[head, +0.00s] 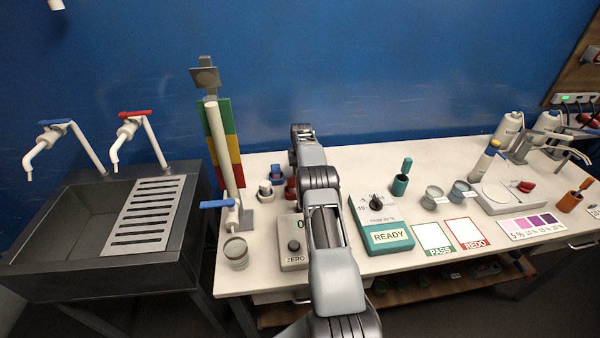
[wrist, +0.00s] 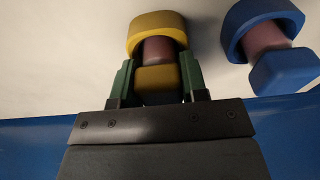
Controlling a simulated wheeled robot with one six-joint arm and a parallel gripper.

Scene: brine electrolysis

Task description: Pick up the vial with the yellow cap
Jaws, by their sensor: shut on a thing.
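The vial with the yellow cap (wrist: 155,78) is in the wrist view, between the two green fingers of my gripper (wrist: 156,70). The fingers are shut on it, one at each side of the cap. Its reddish-brown body (wrist: 158,50) reaches into a thick yellow ring (wrist: 155,24) on the pale table top. I cannot tell whether the vial is lifted within the ring. In the head view my arm hides this vial and the gripper's fingers.
A blue-capped vial (wrist: 284,72) in a blue ring (wrist: 250,18) stands close to the right in the wrist view. In the head view, blue (head: 278,171), white (head: 265,188) and red (head: 290,190) items stand left of my arm. A grey ZERO device (head: 293,258) and the READY box (head: 388,238) stand nearer the front.

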